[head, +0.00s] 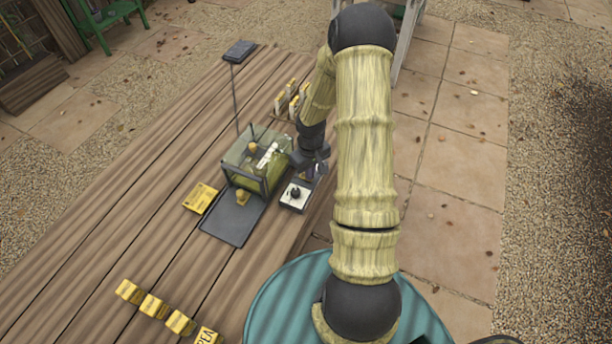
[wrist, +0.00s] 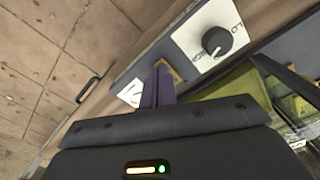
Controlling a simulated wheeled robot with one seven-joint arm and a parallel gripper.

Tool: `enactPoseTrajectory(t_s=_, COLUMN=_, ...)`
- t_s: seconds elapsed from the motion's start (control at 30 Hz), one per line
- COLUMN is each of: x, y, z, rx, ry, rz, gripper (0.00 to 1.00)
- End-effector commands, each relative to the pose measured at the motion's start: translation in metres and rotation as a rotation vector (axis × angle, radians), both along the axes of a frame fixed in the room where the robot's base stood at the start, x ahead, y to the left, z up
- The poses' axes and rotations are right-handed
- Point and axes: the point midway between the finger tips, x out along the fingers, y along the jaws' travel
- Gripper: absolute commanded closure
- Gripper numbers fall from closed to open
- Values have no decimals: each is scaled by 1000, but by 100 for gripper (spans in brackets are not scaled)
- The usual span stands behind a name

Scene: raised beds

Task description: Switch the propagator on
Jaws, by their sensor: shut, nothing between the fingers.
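The propagator (head: 250,172) is a clear-sided box with green and yellow contents on the wooden table. A small white control box with a dark round knob (head: 295,193) sits at its lower right, by the table edge. In the wrist view the knob (wrist: 215,41) stands on a white plate (wrist: 235,22) with partly readable lettering; its setting is unclear. My gripper (head: 319,172) is beside the propagator, near the control box. In the wrist view its fingers (wrist: 158,84) are shut and empty, apart from the knob, to its lower left.
A dark tray (head: 228,222) and a yellow card (head: 200,197) lie near the propagator. A thin pole (head: 235,100) rises behind it. Planks on the left are clear.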

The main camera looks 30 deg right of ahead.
Motion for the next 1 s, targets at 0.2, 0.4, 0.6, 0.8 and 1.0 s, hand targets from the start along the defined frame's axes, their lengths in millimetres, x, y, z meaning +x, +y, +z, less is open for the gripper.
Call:
enactPoseTrajectory(t_s=0.2, x=0, y=0, z=-1, rx=1, ry=0, rz=0, gripper=100)
enactPoseTrajectory(t_s=0.4, x=0, y=0, z=10, rx=0, ry=0, rz=-1, gripper=100)
enactPoseTrajectory(t_s=0.6, x=0, y=0, z=24, rx=0, ry=0, rz=-1, gripper=100)
enactPoseTrajectory(t_s=0.8, x=0, y=0, z=37, rx=0, ry=0, rz=1, gripper=100)
enactPoseTrajectory(t_s=1.0, x=0, y=0, z=49, rx=0, ry=0, rz=-1, gripper=100)
